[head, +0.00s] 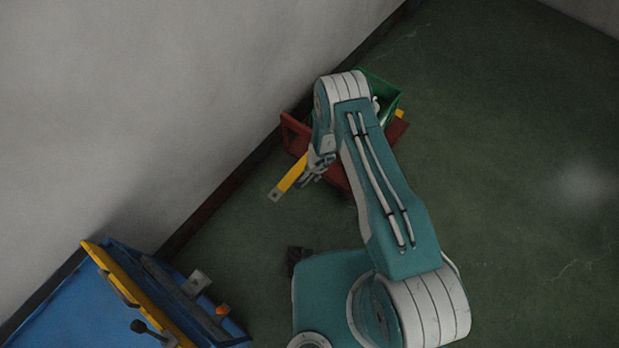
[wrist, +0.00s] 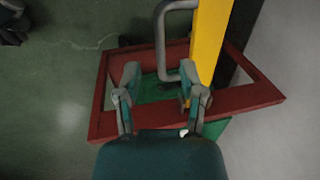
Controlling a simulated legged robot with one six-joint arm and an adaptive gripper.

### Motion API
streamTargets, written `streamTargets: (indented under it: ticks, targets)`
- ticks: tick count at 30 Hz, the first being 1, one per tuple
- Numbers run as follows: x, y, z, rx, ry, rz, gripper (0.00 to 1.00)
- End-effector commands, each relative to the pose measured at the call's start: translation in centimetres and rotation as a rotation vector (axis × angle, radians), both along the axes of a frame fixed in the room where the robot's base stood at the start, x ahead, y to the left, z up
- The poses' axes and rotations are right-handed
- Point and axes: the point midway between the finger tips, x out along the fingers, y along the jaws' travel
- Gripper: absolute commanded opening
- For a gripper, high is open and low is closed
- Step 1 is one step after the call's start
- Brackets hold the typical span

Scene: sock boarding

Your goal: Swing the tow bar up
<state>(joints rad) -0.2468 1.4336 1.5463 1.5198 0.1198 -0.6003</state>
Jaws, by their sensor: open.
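The yellow tow bar (head: 290,178) sticks out low from the red cart frame (head: 296,136) toward the lower left in the head view. In the wrist view the tow bar (wrist: 208,40) runs up from the frame (wrist: 245,98), right of centre. A grey looped handle (wrist: 160,40) is fixed to its left side. My gripper (head: 318,168) is at the bar, partly hidden by my arm. In the wrist view my gripper (wrist: 160,80) is open, with the handle's lower end between its fingertips in the picture. I cannot tell whether they touch.
A green bin (head: 388,92) sits on the red cart, mostly behind my arm. A wall stands close along the cart's left. A blue unit (head: 62,312) with a yellow panel (head: 128,285) and a black-knobbed lever stands at lower left. The green floor at right is clear.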

Motion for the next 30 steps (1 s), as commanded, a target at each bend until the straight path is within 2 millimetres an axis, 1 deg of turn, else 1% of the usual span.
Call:
streamTargets:
  ticks: [1, 3, 9, 13, 21, 23, 24, 25, 30]
  targets:
    - [0.0, 0.1, -0.9, 0.000, 0.001, 0.002, 0.51]
    - [0.1, 0.3, -2.0, 0.000, 0.001, 0.002, 0.51]
    - [0.5, 0.7, -4.1, 0.000, 0.000, 0.002, 0.51]
    - [0.6, 0.8, -4.7, 0.001, -0.001, 0.002, 0.51]
    - [0.6, 0.8, -4.8, 0.001, -0.001, 0.000, 0.51]
    - [0.6, 0.8, -4.8, 0.001, -0.001, 0.000, 0.24]
    - [0.6, 0.8, -4.8, 0.001, -0.001, 0.000, 0.06]
    - [0.6, 0.8, -4.8, 0.001, -0.001, 0.000, 0.00]
    - [0.6, 0.8, -4.8, 0.001, -0.001, 0.000, 0.00]
